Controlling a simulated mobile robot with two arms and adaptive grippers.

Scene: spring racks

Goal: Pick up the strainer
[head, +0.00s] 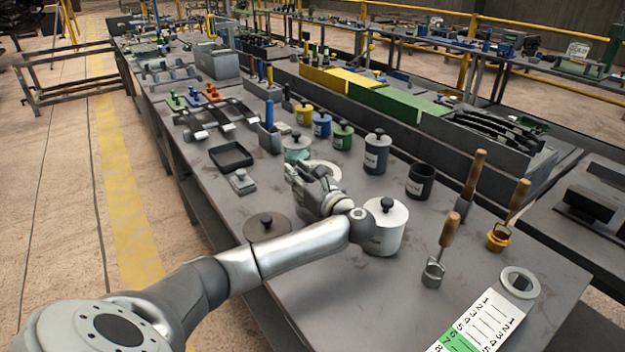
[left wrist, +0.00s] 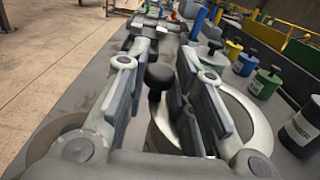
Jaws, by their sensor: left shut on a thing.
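My left gripper (head: 312,182) is over the left middle of the near table. In the left wrist view, a round black knob (left wrist: 159,77) shows between the gripper's two fingers (left wrist: 160,90), with a curved shiny part below it. The gripper is shut on this black-knobbed thing; its body is mostly hidden by the fingers. I cannot tell whether it is the strainer. Apart from the gripper, a wooden-handled tool with an open metal end (head: 433,273) stands at the front right, and another with a yellow end (head: 498,237) stands behind it. My right gripper is not in view.
A white lidded pot (head: 386,238) stands close right of the gripper, and a dark round lid (head: 268,227) lies at its left.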

